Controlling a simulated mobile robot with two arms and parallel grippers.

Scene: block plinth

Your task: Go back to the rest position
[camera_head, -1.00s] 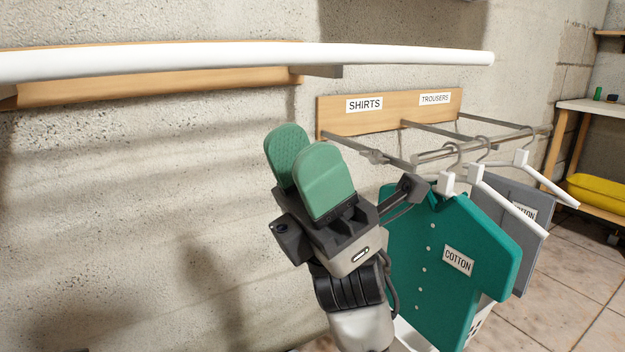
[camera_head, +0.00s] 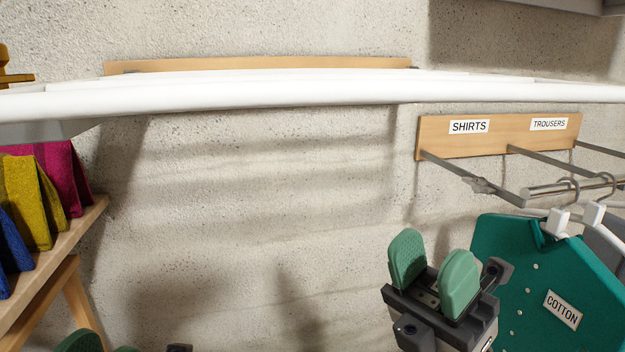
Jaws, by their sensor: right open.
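My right gripper (camera_head: 433,268) is at the lower right of the head view, its two green finger pads apart with nothing between them. It appears just left of a teal shirt (camera_head: 505,255) with a COTTON label, which hangs from the rail (camera_head: 575,190). My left gripper (camera_head: 96,343) shows only as green pad tips at the bottom left edge; the rest of it is cut off, so its opening is unclear.
A long white bar (camera_head: 270,95) crosses the upper view. A wooden board (camera_head: 498,135) labelled SHIRTS and TROUSERS carries metal rods. Pink, yellow (camera_head: 30,200) and blue items stand on a wooden shelf (camera_head: 60,262) at left. Bare wall fills the middle.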

